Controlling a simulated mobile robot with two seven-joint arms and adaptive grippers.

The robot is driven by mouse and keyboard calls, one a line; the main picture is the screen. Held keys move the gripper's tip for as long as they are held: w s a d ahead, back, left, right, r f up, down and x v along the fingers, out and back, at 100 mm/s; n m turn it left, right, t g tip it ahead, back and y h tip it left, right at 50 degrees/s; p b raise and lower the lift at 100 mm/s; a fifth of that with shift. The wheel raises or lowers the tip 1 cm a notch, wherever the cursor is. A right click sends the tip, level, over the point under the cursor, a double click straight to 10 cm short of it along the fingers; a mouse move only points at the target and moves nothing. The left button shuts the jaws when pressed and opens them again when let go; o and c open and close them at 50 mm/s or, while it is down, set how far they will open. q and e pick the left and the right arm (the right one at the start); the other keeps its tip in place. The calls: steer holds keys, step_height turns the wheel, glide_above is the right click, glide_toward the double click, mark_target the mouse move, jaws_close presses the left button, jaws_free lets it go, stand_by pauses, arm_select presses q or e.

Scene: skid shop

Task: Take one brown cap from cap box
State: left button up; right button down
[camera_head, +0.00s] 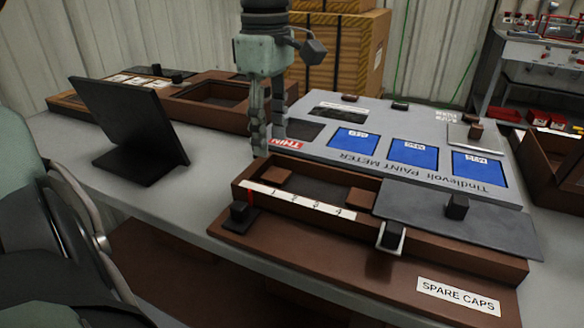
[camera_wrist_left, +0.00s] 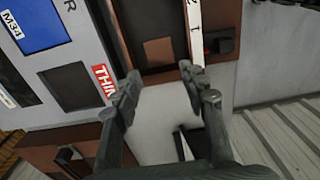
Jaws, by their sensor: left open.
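The cap box (camera_head: 440,240), labelled SPARE CAPS, is a long brown box on the bench with a grey lid (camera_head: 420,208) over its right part. Its left part is uncovered and shows two brown caps, one at the left (camera_head: 278,180) and one partly visible near the lid (camera_head: 356,197). My left gripper (camera_head: 267,146) points down, open and empty, behind and above the box's left end. In the left wrist view the open fingers (camera_wrist_left: 160,78) show below a brown cap (camera_wrist_left: 158,51) inside the box, with a clear gap. My right gripper is not in view.
A numbered white strip (camera_head: 300,202) runs along the box's front edge, with a black knob (camera_head: 239,212) at its left. A grey paint meter panel (camera_head: 400,120) lies behind. A black tilted screen (camera_head: 130,125) stands left. Bare bench (camera_head: 195,185) lies between.

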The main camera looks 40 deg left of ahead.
mark_target(270, 173)
arm_select(q)
step_height(270, 173, down, 7)
steer(key=shift+s+a, duration=0.1)
steer(key=shift+a, duration=0.05)
steer(key=c, duration=0.4)
